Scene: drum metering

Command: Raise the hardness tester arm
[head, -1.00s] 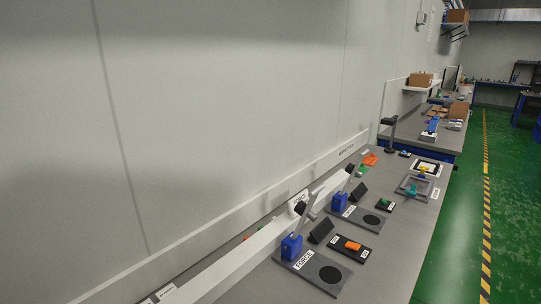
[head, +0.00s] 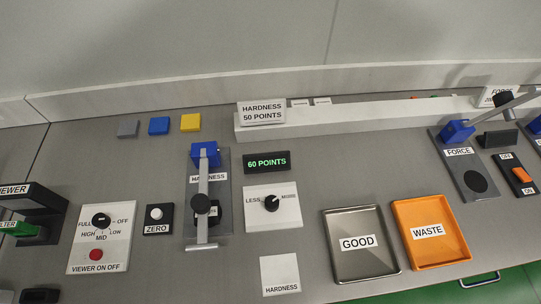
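The hardness tester has a blue hinge block (head: 204,154) at the back of a grey base plate (head: 222,184) marked HARDNESS. Its grey arm (head: 203,176) runs from the block toward the front, over the plate, covering part of the label. The arm carries a black round weight (head: 201,204) and ends in a grey crossbar handle (head: 202,247) past the plate's front edge. Its exact tilt is hard to tell from this angle. A display (head: 267,162) reads 60 POINTS, and a sign (head: 262,113) reads HARDNESS 50 POINTS. My gripper is not in view.
Right of the tester are a LESS/MORE knob panel (head: 273,222), a HARDNESS card (head: 280,274), a GOOD tray (head: 358,270) and an orange WASTE tray (head: 430,258). Left are a ZERO button (head: 156,213) and viewer panel (head: 99,256). A force tester (head: 459,132) stands far right.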

